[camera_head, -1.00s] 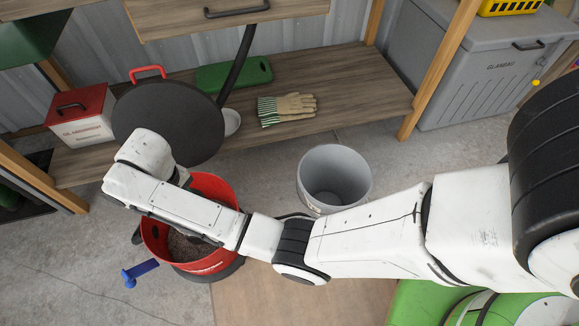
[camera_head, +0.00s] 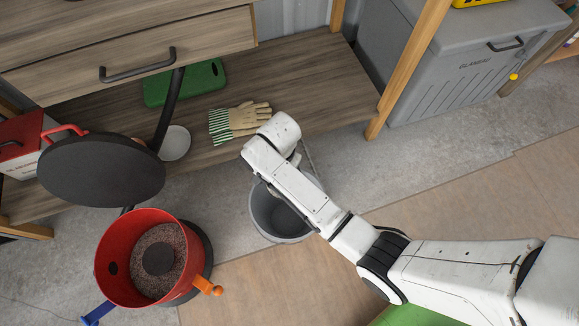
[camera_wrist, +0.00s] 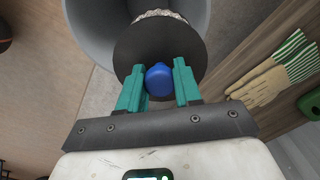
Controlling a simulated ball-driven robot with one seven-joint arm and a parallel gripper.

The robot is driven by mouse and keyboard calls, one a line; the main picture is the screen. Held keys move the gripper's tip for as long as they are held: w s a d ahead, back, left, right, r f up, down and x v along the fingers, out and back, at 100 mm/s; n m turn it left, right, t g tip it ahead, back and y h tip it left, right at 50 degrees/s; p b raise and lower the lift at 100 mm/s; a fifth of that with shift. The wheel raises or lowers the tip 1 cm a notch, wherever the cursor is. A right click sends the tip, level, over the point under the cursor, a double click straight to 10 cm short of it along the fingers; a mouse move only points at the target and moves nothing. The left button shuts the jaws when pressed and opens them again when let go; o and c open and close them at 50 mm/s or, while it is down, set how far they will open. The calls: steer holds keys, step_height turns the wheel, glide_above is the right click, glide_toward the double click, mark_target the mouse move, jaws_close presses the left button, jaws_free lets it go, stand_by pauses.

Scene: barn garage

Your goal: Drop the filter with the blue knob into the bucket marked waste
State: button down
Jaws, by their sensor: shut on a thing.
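In the wrist view, my gripper (camera_wrist: 159,67) has its teal fingers shut on the blue knob (camera_wrist: 158,83) of the filter. The filter's dark round disc (camera_wrist: 128,45) shows behind the fingers, with a pale, rough part at its far side. The filter overlaps the grey bucket (camera_wrist: 84,22), whose rim lies behind it; the height between them is hard to judge. In the head view the grey bucket (camera_head: 272,222) stands on the floor, partly under my arm, which hides the gripper and the filter. No waste marking is readable on the bucket.
An open red pot (camera_head: 117,272) with granular contents and a dark round centre stands left of the bucket, its black lid (camera_head: 100,170) raised. Behind are a wooden shelf (camera_head: 330,85), gloves (camera_head: 240,121) and a grey chest (camera_head: 450,80). Floor to the right is clear.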

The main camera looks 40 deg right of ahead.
steer(key=s+m+p, duration=0.1)
steer(key=s+m, duration=0.1)
steer(key=s+m+p, duration=0.1)
steer(key=m, duration=0.1)
steer(key=shift+s+d+f, duration=0.15)
steer(key=shift+s, duration=0.2)
steer(key=shift+s+f+m, duration=0.25)
steer(key=shift+s+m, duration=0.05)
steer(key=shift+m, duration=0.1)
step_height(320, 180, down, 6)
steer(key=b, duration=0.6)
steer(key=shift+b, duration=0.3)
steer(key=c, duration=0.7)
jaws_free()
step_height(320, 180, up, 11)
steer(key=p, duration=0.4)
steer(key=shift+p, duration=0.35)
